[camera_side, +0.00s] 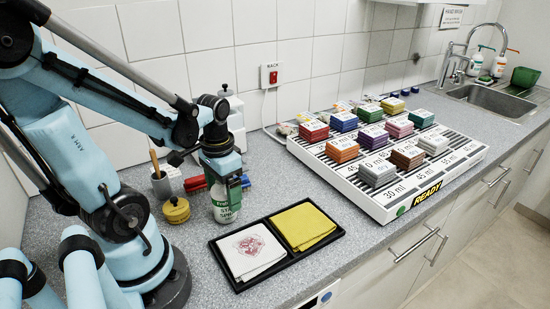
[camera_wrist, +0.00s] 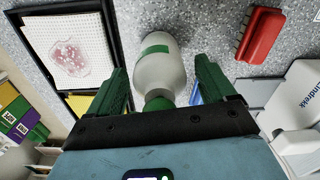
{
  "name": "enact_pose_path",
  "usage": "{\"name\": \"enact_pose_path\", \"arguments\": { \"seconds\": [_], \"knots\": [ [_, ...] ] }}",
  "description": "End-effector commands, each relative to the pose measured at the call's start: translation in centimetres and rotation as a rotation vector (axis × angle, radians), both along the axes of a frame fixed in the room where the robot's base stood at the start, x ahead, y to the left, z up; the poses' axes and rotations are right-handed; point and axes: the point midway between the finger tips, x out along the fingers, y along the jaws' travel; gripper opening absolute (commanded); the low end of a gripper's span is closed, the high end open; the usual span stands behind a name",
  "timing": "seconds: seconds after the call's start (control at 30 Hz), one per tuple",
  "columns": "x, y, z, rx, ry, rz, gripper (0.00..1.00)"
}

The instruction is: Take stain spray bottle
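The stain spray bottle (camera_side: 224,213) is white with a green label and stands upright on the counter, left of the black tray. In the wrist view the bottle (camera_wrist: 158,72) shows its white body and a green collar at the neck. My gripper (camera_side: 226,183) is at the bottle's upper part from above. In the wrist view my gripper (camera_wrist: 160,68) has its two green fingers on either side of the bottle, with a gap visible by each finger, so it looks open. The bottle's top is hidden by my gripper.
The black tray (camera_side: 238,285) holds a stained white cloth (camera_side: 249,252) and a yellow cloth (camera_side: 304,226). A white rack (camera_side: 385,205) of coloured blocks is at right.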

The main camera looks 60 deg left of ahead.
Motion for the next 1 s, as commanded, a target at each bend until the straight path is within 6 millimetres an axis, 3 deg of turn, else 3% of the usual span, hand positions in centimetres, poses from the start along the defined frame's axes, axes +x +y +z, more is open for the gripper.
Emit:
{"name": "enact_pose_path", "arguments": {
  "seconds": [0.07, 0.47, 1.0],
  "knots": [
    [0.0, 0.0, 0.0, 0.0, 0.0, 0.0, 0.7],
    [0.0, 0.0, 0.0, 0.0, 0.0, 0.0, 0.1],
    [0.0, 0.0, 1.3, 0.0, 0.0, 0.0, 0.1]
  ]
}}
